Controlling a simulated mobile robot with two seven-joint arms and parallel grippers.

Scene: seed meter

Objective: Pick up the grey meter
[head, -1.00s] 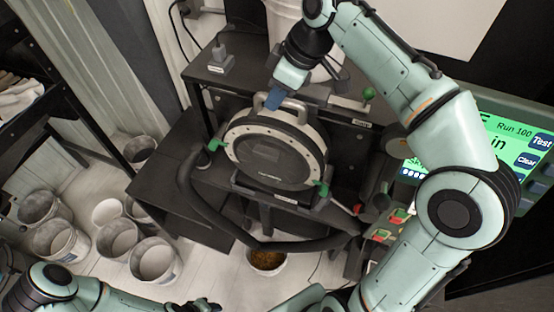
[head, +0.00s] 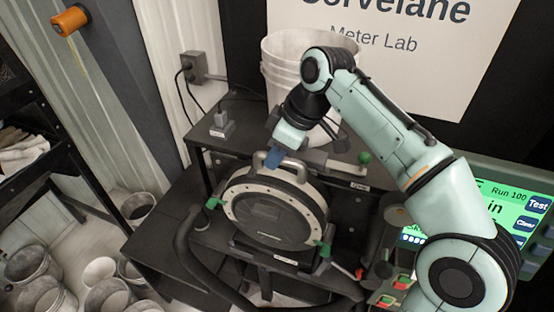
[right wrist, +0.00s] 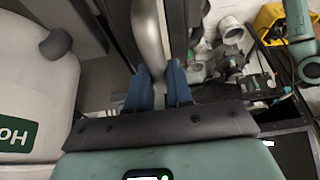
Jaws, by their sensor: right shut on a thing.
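The grey meter (head: 272,208) is a round, dark-faced disc with a pale rim and a metal handle (head: 290,168) on top. It sits upright, tilted back a little, in the black stand, with green clamps (head: 213,203) at its sides. My right gripper (head: 273,160) is at the top of the meter, its blue fingers shut on the handle. In the right wrist view the blue fingers (right wrist: 160,88) lie either side of the grey handle bar (right wrist: 148,40). My left gripper is not in view.
A white bucket (head: 285,75) stands on the shelf behind the meter. A green-screen console (head: 510,215) is at the right. Several grey buckets (head: 45,295) stand on the floor at lower left. A black hose (head: 185,255) curves round the stand's left side.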

